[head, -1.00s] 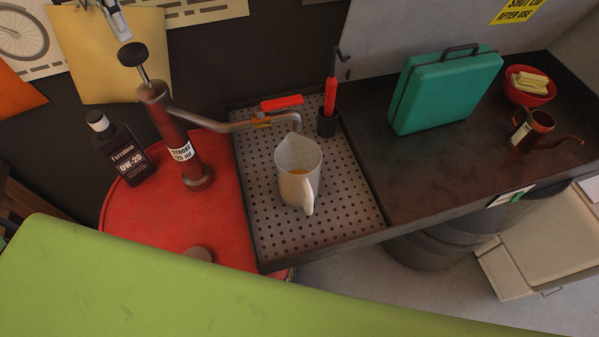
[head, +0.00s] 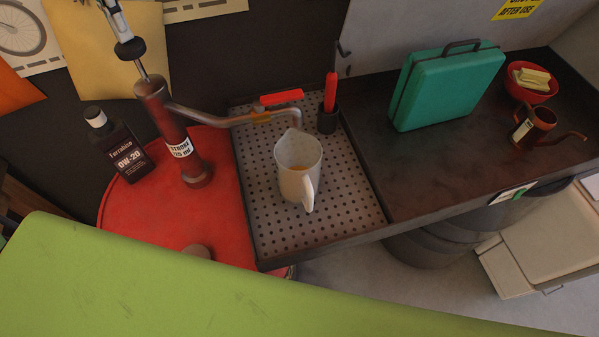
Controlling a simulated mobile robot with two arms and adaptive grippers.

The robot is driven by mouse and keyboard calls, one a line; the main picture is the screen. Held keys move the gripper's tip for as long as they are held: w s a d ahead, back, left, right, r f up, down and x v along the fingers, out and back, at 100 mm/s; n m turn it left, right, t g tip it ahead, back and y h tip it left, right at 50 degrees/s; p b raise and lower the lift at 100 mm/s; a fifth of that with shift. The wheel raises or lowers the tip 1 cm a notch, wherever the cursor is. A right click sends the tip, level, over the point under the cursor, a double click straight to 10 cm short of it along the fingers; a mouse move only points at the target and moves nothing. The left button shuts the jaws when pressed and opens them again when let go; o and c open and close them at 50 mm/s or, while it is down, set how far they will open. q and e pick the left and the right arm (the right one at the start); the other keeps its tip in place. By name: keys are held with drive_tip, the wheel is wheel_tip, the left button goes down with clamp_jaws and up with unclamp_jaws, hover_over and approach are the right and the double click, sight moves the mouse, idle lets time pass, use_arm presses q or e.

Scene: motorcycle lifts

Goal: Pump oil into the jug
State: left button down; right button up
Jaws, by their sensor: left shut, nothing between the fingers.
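The oil pump (head: 179,135) stands upright on the red drum, with its black knob (head: 130,50) raised on a metal rod. My left gripper (head: 123,34) is shut and empty, its tips just above or touching the knob; I cannot tell which. The pump's bent spout pipe (head: 225,121) runs right and ends above the jug's back rim. The translucent jug (head: 290,184) stands upright on the perforated tray, handle toward me. Some amber oil shows low inside it. No stream is clearly visible. My right gripper is not in view.
A dark oil bottle (head: 122,150) stands on the red drum (head: 215,225). The drip tray (head: 376,212) has a red-handled tool in a black cup (head: 327,122) at its back. A green case (head: 447,88), red bowl (head: 528,92) and copper can (head: 533,127) are right. A green surface (head: 150,280) fills the foreground.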

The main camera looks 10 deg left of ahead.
sight(127, 43)
use_arm(q)
drive_tip(key=shift+s+f+b, duration=0.1)
drive_tip(key=shift+f+b, duration=1.65)
drive_tip(key=shift+f, duration=0.95)
drive_tip(key=shift+f+b, duration=0.35)
drive_tip(key=shift+f, duration=0.15)
drive_tip(key=shift+r, duration=0.15)
drive_tip(key=shift+r+p, duration=2.95)
drive_tip(key=shift+r, duration=0.8)
wheel_tip(127, 43, up, 2)
drive_tip(key=shift+r, duration=2)
